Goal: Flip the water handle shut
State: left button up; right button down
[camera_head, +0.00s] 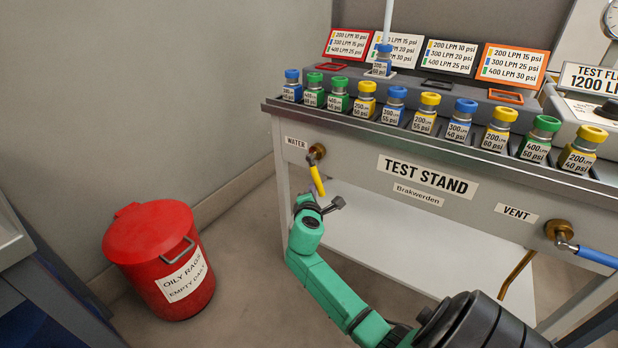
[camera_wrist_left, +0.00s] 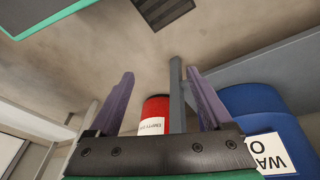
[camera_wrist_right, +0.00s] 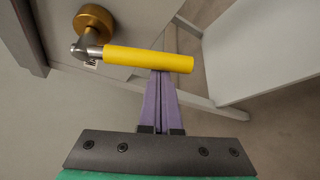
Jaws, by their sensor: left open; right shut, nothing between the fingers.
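The yellow water handle (camera_head: 317,180) hangs down from its brass valve (camera_head: 316,152), tilted slightly, below the WATER label (camera_head: 296,143). In the right wrist view the handle (camera_wrist_right: 150,59) runs sideways from the brass valve (camera_wrist_right: 94,22). My right gripper (camera_wrist_right: 160,74) is shut and empty; its purple fingertips are at the handle's near edge, and I cannot tell whether they touch. In the head view the right gripper (camera_head: 321,205) is just below the handle, partly hidden by its wrist. My left gripper (camera_wrist_left: 160,74) is open and empty, in its wrist view only.
The test stand (camera_head: 372,145) carries several capped bottles. A blue vent handle (camera_head: 597,256) sits at its right. A red oily-rags bin (camera_head: 155,250) stands on the floor at left. A blue drum (camera_wrist_left: 262,115) shows in the left wrist view. Floor between bin and stand is clear.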

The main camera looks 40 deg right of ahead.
jog(key=s+r+p, duration=0.1)
jog(key=p, duration=0.2)
jog(key=n+g+p, duration=0.1)
jog(key=p, duration=0.3)
jog(key=shift+s+d+r+n, duration=0.3)
jog(key=shift+s+r, duration=0.1)
pick_arm(q)
jog(key=s+a+f+g+y+p, duration=0.2)
jog(key=s+a+f+p, duration=0.35)
jog(key=s+f, duration=0.8)
jog(key=s+a+p, duration=0.2)
jog(key=s+p, duration=0.1)
jog(key=s, duration=0.2)
notch_tip(320, 180, up, 12)
jog(key=p, duration=1.1)
jog(key=shift+w, duration=0.15)
pick_arm(e)
jog(key=s+d+r+n+g, duration=0.1)
jog(key=s+r+n+g, duration=0.3)
jog(key=r+n+g, duration=0.1)
jog(key=shift+r+n+g, duration=0.3)
jog(key=shift+r, duration=0.2)
pick_arm(q)
jog(key=shift+a, duration=0.1)
pick_arm(e)
jog(key=shift+s+d, duration=0.1)
